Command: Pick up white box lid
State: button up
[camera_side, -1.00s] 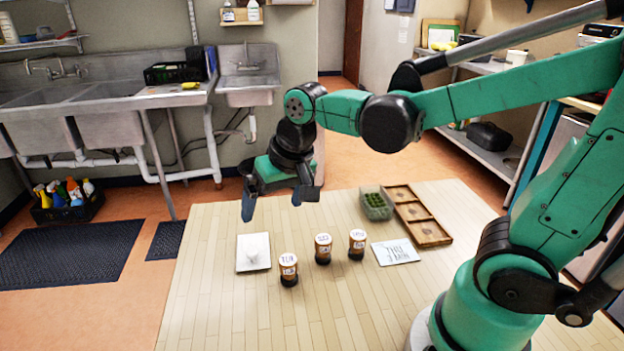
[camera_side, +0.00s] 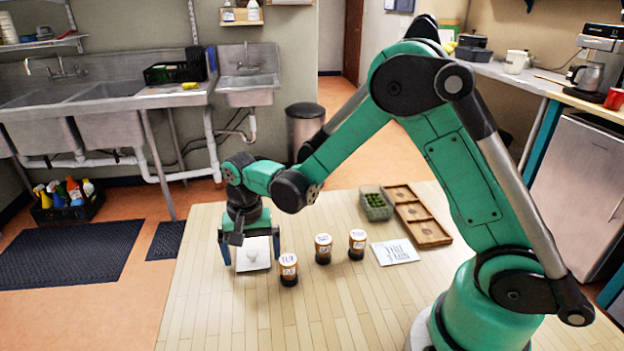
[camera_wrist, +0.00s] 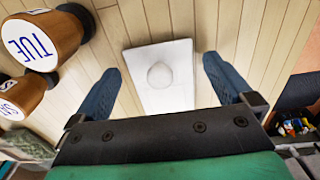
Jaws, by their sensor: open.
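The white box lid (camera_side: 253,255) is a flat white rectangle with a round knob on top, lying on the wooden table at its left side. In the wrist view the lid (camera_wrist: 163,100) lies between my two blue fingers, with its knob near the middle. My gripper (camera_side: 252,260) is open and points down over the lid, one finger to each side. The fingers look apart from the lid, and nothing is held. How high the fingertips are above the table is hard to tell. Part of the lid's near end in the wrist view is hidden by my gripper.
Several labelled brown jars stand right of the lid, the nearest jar (camera_side: 288,270) close to my right finger. A printed card (camera_side: 396,252), a green compartment box (camera_side: 376,206) and a wooden tray (camera_side: 436,236) lie farther right. The table's front is clear.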

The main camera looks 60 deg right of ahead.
jog(key=shift+f, duration=0.3)
jog(key=c, duration=1.1)
